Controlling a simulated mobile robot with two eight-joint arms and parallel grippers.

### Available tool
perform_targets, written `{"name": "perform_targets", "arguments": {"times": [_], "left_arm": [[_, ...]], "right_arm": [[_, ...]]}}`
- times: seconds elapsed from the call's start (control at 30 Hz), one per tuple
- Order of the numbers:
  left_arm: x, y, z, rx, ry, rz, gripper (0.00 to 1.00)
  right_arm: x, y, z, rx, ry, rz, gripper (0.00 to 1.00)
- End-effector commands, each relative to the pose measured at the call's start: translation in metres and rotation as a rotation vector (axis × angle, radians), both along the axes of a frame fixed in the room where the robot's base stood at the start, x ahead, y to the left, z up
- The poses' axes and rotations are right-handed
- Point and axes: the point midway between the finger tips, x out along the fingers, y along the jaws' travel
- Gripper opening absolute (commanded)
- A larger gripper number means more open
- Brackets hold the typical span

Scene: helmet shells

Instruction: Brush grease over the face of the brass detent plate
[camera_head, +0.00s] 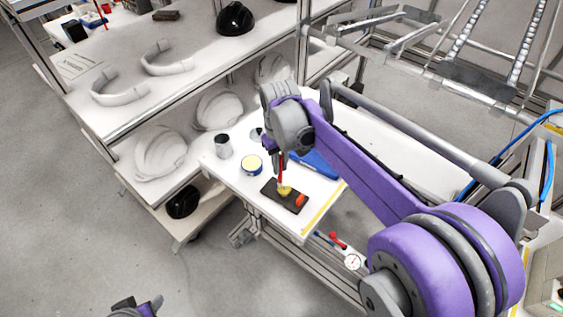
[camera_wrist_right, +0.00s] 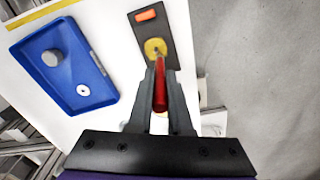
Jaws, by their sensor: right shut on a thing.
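The brass detent plate (camera_head: 286,191) is a small yellow disc on a dark board (camera_head: 272,192); it also shows in the wrist view (camera_wrist_right: 153,44). My right gripper (camera_head: 277,150) is above the board, shut on a red-handled brush (camera_head: 282,167). In the wrist view the handle (camera_wrist_right: 160,92) is between the fingers and its far end is over the brass plate. The bristles are too small to tell, and I cannot tell if they touch. A round tin (camera_head: 251,165) with pale yellow contents stands left of the board. Part of my left arm's end (camera_head: 137,306) shows at the bottom edge.
An orange block (camera_wrist_right: 147,15) lies on the board beside the plate. A blue tray (camera_wrist_right: 98,98) holding a grey cylinder and a washer is close by. Helmet shells (camera_head: 160,153) line the shelf to the left.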

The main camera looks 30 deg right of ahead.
Motion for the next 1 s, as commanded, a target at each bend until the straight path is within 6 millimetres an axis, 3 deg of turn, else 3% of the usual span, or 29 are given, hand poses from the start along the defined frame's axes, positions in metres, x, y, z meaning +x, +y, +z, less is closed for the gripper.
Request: {"name": "perform_targets", "arguments": {"times": [1.0], "left_arm": [[0.0, 0.0, 0.001, 0.0, 0.0, 0.0, 0.58]], "right_arm": [[-0.02, 0.0, 0.0, -0.001, 0.0, -0.001, 0.0]]}}
